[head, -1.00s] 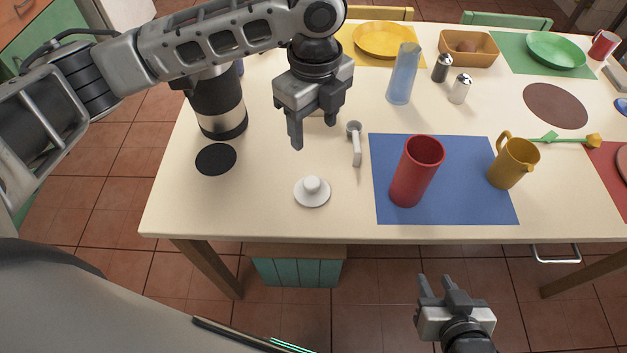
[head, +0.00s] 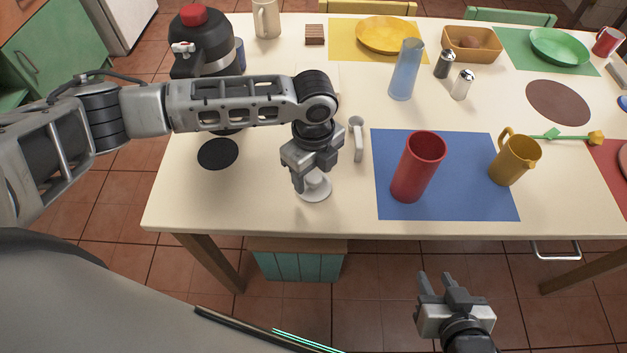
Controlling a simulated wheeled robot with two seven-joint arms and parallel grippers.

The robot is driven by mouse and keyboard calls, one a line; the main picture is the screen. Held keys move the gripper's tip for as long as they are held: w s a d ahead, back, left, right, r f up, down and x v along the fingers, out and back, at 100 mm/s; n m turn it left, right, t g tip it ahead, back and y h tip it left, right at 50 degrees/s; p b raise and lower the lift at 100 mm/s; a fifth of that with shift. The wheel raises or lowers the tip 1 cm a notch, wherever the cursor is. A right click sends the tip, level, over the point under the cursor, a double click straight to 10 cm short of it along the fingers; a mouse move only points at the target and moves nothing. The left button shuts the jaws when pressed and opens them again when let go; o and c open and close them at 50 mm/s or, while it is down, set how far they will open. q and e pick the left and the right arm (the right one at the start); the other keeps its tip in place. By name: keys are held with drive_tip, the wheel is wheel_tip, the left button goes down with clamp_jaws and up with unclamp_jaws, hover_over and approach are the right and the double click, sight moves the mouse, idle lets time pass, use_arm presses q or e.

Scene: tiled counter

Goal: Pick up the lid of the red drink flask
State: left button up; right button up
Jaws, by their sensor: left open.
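The white lid (head: 313,193), a round disc with a raised knob, lies on the cream table left of the blue mat. My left gripper (head: 312,180) is over the lid, fingers pointing down and apart around its knob; the gripper partly hides the lid. I cannot tell whether the fingers touch the knob. The red drink flask (head: 419,168) stands upright and open-topped on the blue mat (head: 480,205). My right gripper (head: 436,277) is open and empty, low in front of the table edge.
A grey-handled utensil (head: 357,140) lies just behind and right of the lid. A yellow jug (head: 514,158) stands right of the flask, and a blue glass (head: 405,70) farther back. A black disc (head: 218,153) lies to the left. The table front left is clear.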

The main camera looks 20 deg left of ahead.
use_arm(q)
drive_tip(key=c, duration=1)
drive_tip(key=shift+c, duration=0.3)
drive_tip(key=shift+r, duration=0.1)
